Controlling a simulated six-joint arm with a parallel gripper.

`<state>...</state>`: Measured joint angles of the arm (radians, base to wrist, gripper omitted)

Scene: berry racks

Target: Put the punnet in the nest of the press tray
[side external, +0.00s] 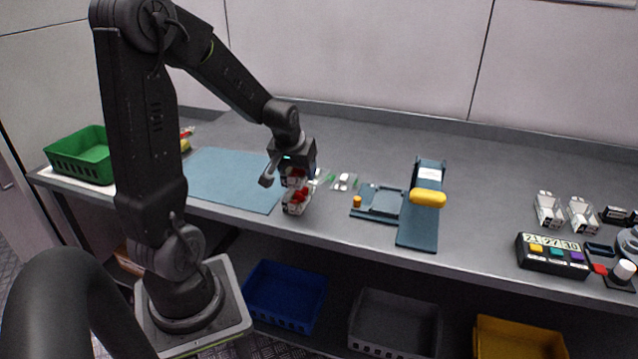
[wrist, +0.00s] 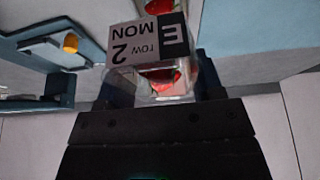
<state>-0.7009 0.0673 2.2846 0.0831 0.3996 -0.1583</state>
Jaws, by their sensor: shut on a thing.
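The punnet (side external: 295,200) is a small clear box with red berries and a white label. In the wrist view the punnet (wrist: 147,42) shows a label reading "MON", "row 2" and "E". My gripper (side external: 292,168) is shut on it, with a dark finger on either side. The punnet hangs below my gripper near the front of the bench; its height above the bench is hard to tell. The press tray (side external: 366,209) is a flat blue-grey plate to the right of the punnet, with a framed nest (side external: 386,200) that looks empty.
A blue press with a yellow handle (side external: 428,198) adjoins the tray on its right. A small orange knob (side external: 357,201) stands at the tray's left. Clear items (side external: 343,182) lie behind. A blue mat (side external: 225,178) is on the left. Punnets (side external: 548,210) and a control box (side external: 552,256) are right.

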